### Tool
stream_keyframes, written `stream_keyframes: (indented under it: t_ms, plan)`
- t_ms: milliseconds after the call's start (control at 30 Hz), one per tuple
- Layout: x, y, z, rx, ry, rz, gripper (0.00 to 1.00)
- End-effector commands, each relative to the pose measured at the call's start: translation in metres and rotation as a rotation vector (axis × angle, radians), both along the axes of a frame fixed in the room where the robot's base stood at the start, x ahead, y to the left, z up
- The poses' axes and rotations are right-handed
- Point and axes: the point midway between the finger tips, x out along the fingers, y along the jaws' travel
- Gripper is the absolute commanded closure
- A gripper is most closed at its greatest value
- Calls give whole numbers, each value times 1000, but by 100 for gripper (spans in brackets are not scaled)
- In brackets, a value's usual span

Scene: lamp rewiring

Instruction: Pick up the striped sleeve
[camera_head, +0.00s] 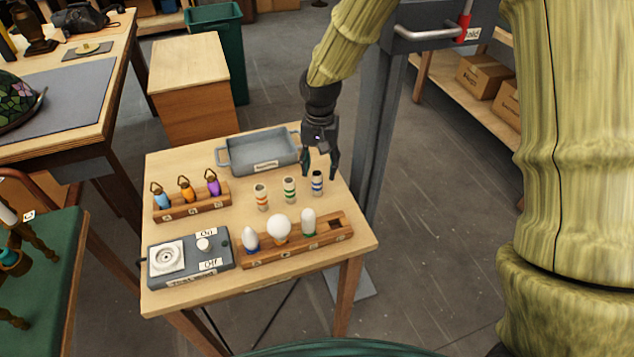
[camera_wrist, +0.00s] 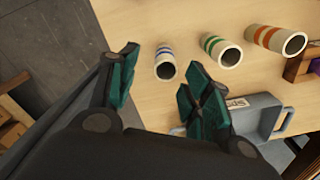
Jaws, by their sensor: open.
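Three striped sleeves stand upright in a row on the small wooden table: an orange-striped sleeve (camera_head: 261,197), a green-striped sleeve (camera_head: 289,190) and a blue-striped sleeve (camera_head: 317,183). My gripper (camera_head: 320,172) is open and empty, with its fingers pointing down close to the blue-striped sleeve. In the wrist view, the blue-striped sleeve (camera_wrist: 165,68) shows between and beyond the fingertips of my gripper (camera_wrist: 158,76). No contact shows. The green-striped sleeve (camera_wrist: 222,50) and the orange-striped sleeve (camera_wrist: 277,41) stand off to the right there.
A grey tray (camera_head: 228,160) stands behind the sleeves. In front is a wooden rack (camera_head: 334,238) with three bulbs, and a grey switch box (camera_head: 215,258) is at front left. Another rack (camera_head: 190,204) holds three coloured pieces. A grey post (camera_head: 378,120) stands behind the table's right side.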

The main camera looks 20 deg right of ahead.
Motion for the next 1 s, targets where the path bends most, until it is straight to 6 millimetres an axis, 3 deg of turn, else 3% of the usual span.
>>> stream_keyframes:
  t_ms: [500, 867, 1000]
  plan:
    - [0, 6, -44, 0, 1, -2, 51]
    - [0, 6, -50, 0, 1, -1, 51]
    - [0, 6, -50, 0, 1, -1, 77]
